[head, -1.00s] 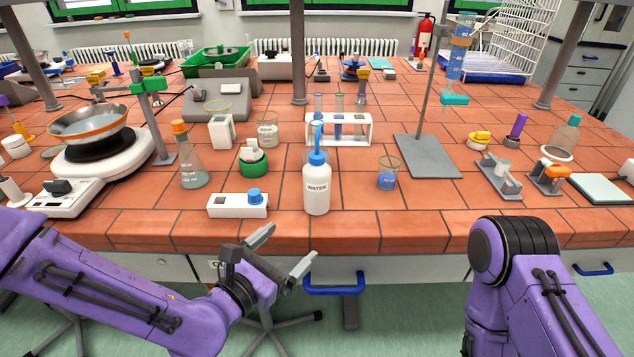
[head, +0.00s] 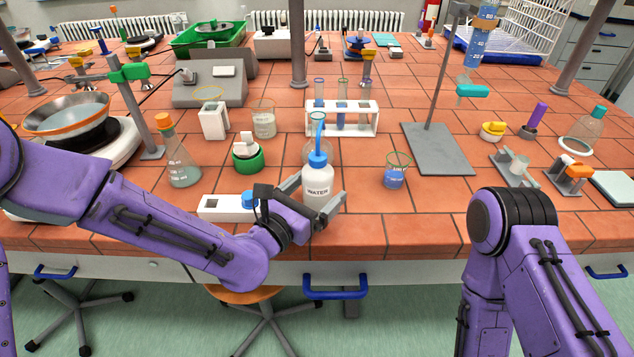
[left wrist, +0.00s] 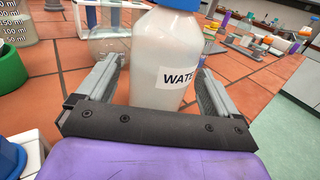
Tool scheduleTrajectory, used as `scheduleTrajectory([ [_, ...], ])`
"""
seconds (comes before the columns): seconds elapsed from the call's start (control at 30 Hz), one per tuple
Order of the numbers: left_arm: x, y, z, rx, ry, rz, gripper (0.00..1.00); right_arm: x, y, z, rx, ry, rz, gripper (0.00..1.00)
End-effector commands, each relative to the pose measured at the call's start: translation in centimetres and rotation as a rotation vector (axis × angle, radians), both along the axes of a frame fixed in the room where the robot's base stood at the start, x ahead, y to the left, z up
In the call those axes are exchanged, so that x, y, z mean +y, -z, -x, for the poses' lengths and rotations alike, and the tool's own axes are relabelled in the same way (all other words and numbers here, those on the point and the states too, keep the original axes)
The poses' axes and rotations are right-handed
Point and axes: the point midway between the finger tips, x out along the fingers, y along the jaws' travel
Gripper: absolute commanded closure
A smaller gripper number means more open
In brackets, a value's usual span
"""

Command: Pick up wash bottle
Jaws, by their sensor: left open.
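The wash bottle (head: 318,182) is white with a blue cap, a blue spout and a WATER label. It stands upright near the front edge of the tiled bench. My left gripper (head: 318,200) is open, with one finger on each side of the bottle's body. In the left wrist view the bottle (left wrist: 162,62) stands between the two fingers of the gripper (left wrist: 160,85), with a gap visible on the left side; contact on the right is unclear. My right arm shows at the lower right of the head view, but its gripper is not visible.
A white box with a blue knob (head: 226,208) lies just left of the bottle. A round glass flask and a tube rack (head: 355,121) stand behind it. A beaker of blue liquid (head: 394,172) stands to the right.

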Motion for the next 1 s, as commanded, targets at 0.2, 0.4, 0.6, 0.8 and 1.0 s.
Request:
scheduleTrajectory([
  [0.2, -1.8, 0.0, -2.5, 0.000, -0.002, -0.002, 0.06, 0.0, -1.0, 0.0, 0.000, 0.000, 0.000, 0.19],
  [0.4, -1.7, 0.1, -2.7, -0.001, -0.005, -0.001, 0.06, 0.0, -0.9, 0.0, 0.000, 0.000, 0.000, 0.19],
  [0.6, -1.7, 0.1, -2.7, -0.001, -0.005, -0.001, 0.46, 0.0, -0.9, 0.0, 0.000, 0.000, 0.000, 0.19],
  [0.8, -1.7, 0.1, -2.7, -0.001, -0.005, 0.000, 0.46, 0.0, -0.9, 0.0, 0.000, 0.000, 0.000, 0.19],
  [1.0, -1.7, -0.8, -2.7, -0.002, -0.007, 0.001, 0.46, 0.0, -1.0, 0.0, 0.000, 0.000, 0.000, 0.19],
])
